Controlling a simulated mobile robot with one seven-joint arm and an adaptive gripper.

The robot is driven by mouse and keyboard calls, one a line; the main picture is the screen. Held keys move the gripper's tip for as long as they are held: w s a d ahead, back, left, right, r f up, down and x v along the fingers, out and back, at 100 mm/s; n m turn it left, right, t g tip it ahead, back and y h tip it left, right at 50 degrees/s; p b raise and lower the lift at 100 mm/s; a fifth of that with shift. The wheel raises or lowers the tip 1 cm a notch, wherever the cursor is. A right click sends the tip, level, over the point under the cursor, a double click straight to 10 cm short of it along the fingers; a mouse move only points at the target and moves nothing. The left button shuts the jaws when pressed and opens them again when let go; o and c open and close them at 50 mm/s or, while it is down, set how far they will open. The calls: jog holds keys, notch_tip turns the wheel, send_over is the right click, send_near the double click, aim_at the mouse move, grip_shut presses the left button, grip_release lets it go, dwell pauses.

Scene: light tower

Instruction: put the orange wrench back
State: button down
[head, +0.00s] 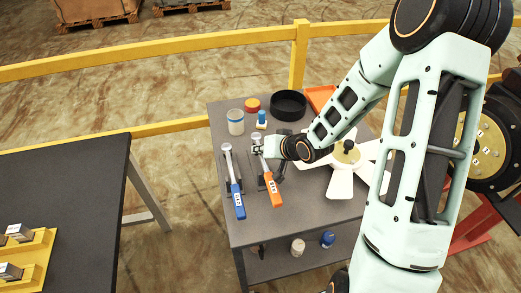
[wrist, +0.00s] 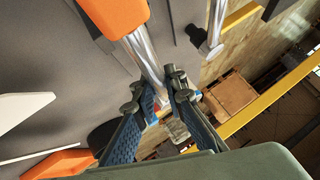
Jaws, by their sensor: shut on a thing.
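The orange wrench (head: 273,189) has an orange handle and a bright metal shaft. It is over the grey cart top, beside the blue wrench (head: 238,200). My gripper (head: 262,149) is shut on the wrench's metal shaft near its head end. In the wrist view the jaws (wrist: 163,95) close around the shaft (wrist: 144,52), with the orange handle (wrist: 113,14) at the top. A dark holder (head: 262,183) shows beside the orange handle. I cannot tell whether the wrench rests in it or is just above it.
A white fan (head: 341,183) lies right of my gripper. A jar (head: 236,127), a small blue-topped bottle (head: 261,120), a black bowl (head: 289,104) and an orange tray (head: 319,95) stand behind. A dark table (head: 75,190) is at left. The cart's front (head: 290,225) is clear.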

jog(key=shift+f+b, duration=1.05)
jog(key=shift+f, duration=0.3)
jog(key=c, duration=1.9)
grip_release()
jog(key=shift+s, duration=0.1)
jog(key=v, duration=1.2)
